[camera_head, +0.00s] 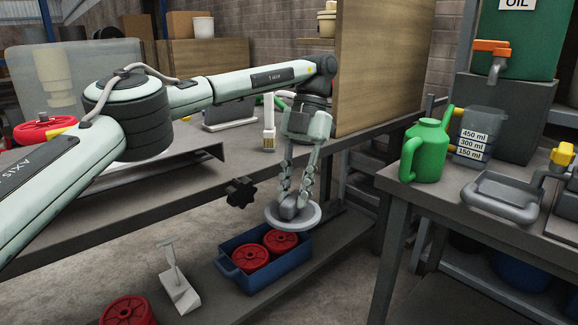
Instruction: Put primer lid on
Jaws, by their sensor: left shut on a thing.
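My left gripper (293,195) points down in the middle of the view, off the front edge of the workbench. Its fingers are shut on the knob of a round grey lid (301,222), which hangs roughly level. In the picture the lid's lower rim lies just above the far side of a blue crate, and I see no contact between them. I cannot tell which vessel is the primer. My right gripper is not in view.
The blue crate (229,273) holds red wheels (250,258) on a low shelf. A black star knob (240,192) is left of the lid. A wooden panel (383,65) stands behind my gripper. On the right table are a green can (425,150) and a measuring jug (480,133).

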